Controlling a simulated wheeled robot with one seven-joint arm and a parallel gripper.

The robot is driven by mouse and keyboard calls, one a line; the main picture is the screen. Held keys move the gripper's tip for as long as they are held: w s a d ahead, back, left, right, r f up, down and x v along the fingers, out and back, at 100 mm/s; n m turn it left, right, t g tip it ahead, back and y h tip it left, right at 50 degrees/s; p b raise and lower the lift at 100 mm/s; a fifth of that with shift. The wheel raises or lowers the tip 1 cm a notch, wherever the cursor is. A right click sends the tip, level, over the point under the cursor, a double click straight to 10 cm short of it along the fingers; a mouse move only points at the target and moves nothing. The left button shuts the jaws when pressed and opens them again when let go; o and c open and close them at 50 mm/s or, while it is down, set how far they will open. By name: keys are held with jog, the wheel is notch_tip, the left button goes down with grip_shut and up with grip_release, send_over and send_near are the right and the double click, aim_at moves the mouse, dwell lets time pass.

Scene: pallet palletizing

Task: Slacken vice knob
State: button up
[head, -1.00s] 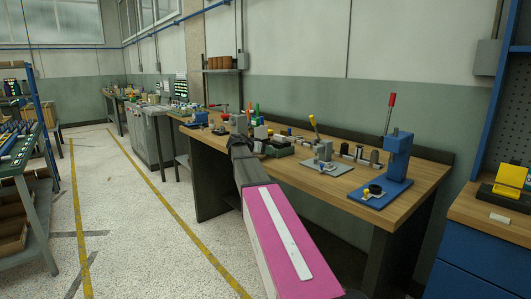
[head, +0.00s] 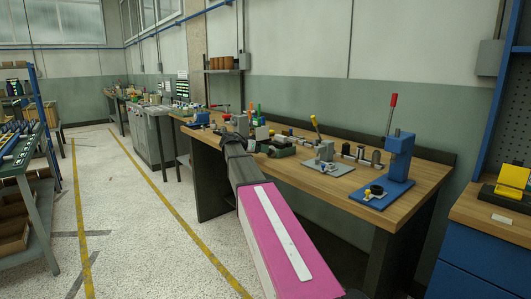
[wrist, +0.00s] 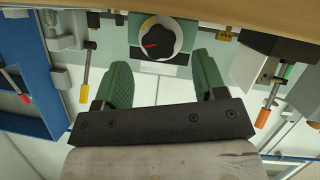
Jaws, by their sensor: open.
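In the wrist view my gripper (wrist: 161,70) is open, with its two green-padded fingers apart and nothing between them. A round knob (wrist: 160,38) with a white rim, dark centre and red mark lies just beyond the fingertips, roughly centred between them. I cannot tell for sure that this is the vice knob. In the head view my arm reaches over the left part of the wooden workbench (head: 345,187), where the gripper and the knob are too small or hidden to make out.
In the head view, a blue press (head: 398,160) and a grey lever fixture (head: 325,155) stand further right. The floor aisle (head: 130,220) is clear.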

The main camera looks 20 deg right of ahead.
jog(key=v, duration=0.6)
jog(key=shift+a+r, duration=0.15)
jog(key=shift+a, duration=0.2)
jog(key=m+g+y, duration=0.1)
jog(key=m+y, duration=0.1)
jog(key=y, duration=0.6)
send_near(270, 151)
jog(key=x, duration=0.5)
jog(key=shift+s+a+f, duration=0.15)
jog(key=shift+s+f, duration=0.1)
jog(key=shift+f, duration=0.05)
jog(key=d+r+t+y, duration=0.1)
jog(key=d+r+y, duration=0.2)
jog(key=r+y, duration=0.35)
jog(key=x, duration=1)
jog(key=shift+d+f, duration=0.1)
jog(key=shift+f, duration=0.2)
jog(key=shift+c, duration=0.4)
jog(key=c, duration=0.9)
